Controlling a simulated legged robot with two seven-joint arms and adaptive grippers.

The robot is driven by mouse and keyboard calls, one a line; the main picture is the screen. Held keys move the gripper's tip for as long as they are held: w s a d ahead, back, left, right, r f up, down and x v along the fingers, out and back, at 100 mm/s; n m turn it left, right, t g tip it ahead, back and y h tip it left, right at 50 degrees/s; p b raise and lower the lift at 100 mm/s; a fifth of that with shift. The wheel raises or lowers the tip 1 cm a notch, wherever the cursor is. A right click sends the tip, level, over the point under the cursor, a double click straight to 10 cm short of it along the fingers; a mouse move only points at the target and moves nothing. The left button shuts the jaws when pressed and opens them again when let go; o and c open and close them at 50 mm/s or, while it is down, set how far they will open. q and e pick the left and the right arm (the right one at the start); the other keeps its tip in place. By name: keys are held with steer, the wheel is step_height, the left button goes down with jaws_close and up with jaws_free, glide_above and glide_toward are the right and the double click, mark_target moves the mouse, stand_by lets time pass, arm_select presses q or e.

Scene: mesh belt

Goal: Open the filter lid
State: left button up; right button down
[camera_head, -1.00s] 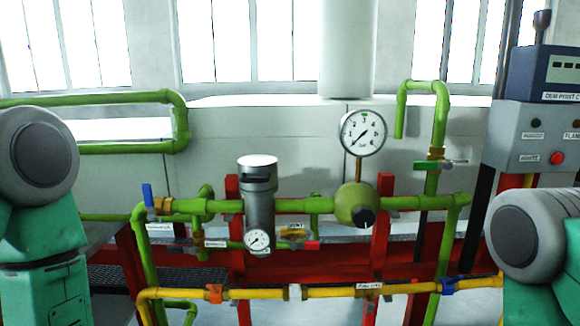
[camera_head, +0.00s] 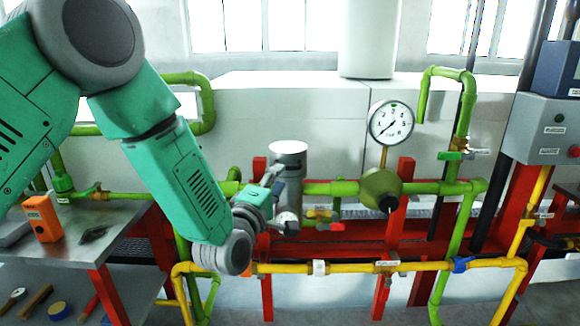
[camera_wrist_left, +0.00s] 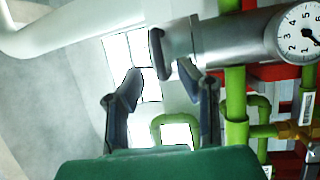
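The filter is a grey metal cylinder standing upright on the green pipe, with its pale round lid (camera_head: 287,148) on top. In the left wrist view the filter body (camera_wrist_left: 242,38) lies sideways, with the lid end (camera_wrist_left: 178,45) to the left. My left gripper (camera_head: 273,186) is at the left side of the filter, partly covering its lower body. In the left wrist view my left gripper (camera_wrist_left: 163,84) is open, its fingers apart and empty, just below the lid end. Whether a finger touches the filter cannot be told. My right gripper is not in view.
A large pressure gauge (camera_head: 391,123) stands right of the filter above a green round valve body (camera_head: 381,187). A yellow pipe (camera_head: 340,267) runs below. A metal table (camera_head: 95,232) with an orange device (camera_head: 43,217) is at the left. A grey control box (camera_head: 541,130) is at the right.

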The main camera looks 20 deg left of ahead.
mark_target(287, 169)
arm_select(q)
steer(key=w, duration=0.3)
steer(key=w+d, duration=0.1)
steer(key=shift+w+r, duration=0.35)
steer(key=shift+w, duration=0.05)
steer(key=shift+d+r, duration=0.1)
steer(key=shift+d, duration=0.4)
steer(key=shift+a, duration=0.25)
steer(key=c, duration=0.6)
steer(key=shift+w+a, duration=0.1)
steer(key=shift+a, duration=0.25)
jaws_close()
